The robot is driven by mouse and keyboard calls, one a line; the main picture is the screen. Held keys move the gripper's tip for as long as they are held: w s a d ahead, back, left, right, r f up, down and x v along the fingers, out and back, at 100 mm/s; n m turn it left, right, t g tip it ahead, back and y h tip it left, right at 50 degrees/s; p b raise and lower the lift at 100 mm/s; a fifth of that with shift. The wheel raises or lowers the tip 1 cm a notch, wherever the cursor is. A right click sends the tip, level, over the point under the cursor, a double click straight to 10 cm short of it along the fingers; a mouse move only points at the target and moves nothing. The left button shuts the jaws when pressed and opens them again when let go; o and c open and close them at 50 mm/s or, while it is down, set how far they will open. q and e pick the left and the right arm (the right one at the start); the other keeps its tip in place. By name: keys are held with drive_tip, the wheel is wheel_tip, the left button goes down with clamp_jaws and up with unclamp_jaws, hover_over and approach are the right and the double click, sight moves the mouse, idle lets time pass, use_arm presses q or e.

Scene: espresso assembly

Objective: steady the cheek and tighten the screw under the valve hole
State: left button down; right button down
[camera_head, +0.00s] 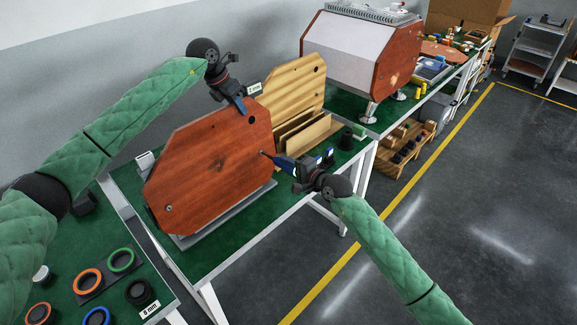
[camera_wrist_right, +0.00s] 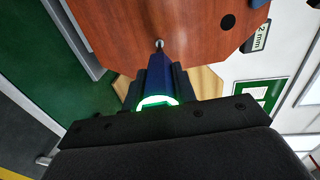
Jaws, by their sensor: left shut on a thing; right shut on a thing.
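The reddish-brown wooden cheek (camera_head: 210,172) stands upright on a grey base on the green bench; it also fills the top of the right wrist view (camera_wrist_right: 125,25). The dark valve hole (camera_head: 251,119) is near its upper right corner and shows in the right wrist view (camera_wrist_right: 227,21). My left gripper (camera_head: 241,105) is shut on the cheek's top edge. My right gripper (camera_head: 298,168) is shut on a blue driver (camera_wrist_right: 161,80) with a lit green-white ring. Its tip meets the screw (camera_wrist_right: 158,43) below the valve hole. Whether the screw is flush cannot be told.
Pale wooden panels (camera_head: 297,85) stand in a rack (camera_head: 305,132) behind the cheek. A finished-looking machine (camera_head: 355,50) stands on the far bench. Coloured rings (camera_head: 88,281) lie on the near left bench. The floor at right is clear.

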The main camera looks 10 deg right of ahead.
use_arm(q)
drive_tip(key=shift+r, duration=0.25)
use_arm(e)
drive_tip(key=shift+r, duration=0.15)
use_arm(q)
drive_tip(key=shift+w, duration=0.1)
use_arm(e)
drive_tip(key=shift+s+d, duration=0.2)
drive_tip(key=shift+s, duration=0.1)
use_arm(q)
drive_tip(key=shift+f, duration=0.1)
use_arm(e)
drive_tip(key=shift+v, duration=2.6)
use_arm(q)
drive_tip(key=c, duration=1.2)
unclamp_jaws()
drive_tip(key=shift+a+f, duration=0.1)
drive_tip(key=shift+c, duration=0.2)
drive_tip(key=v, duration=1.2)
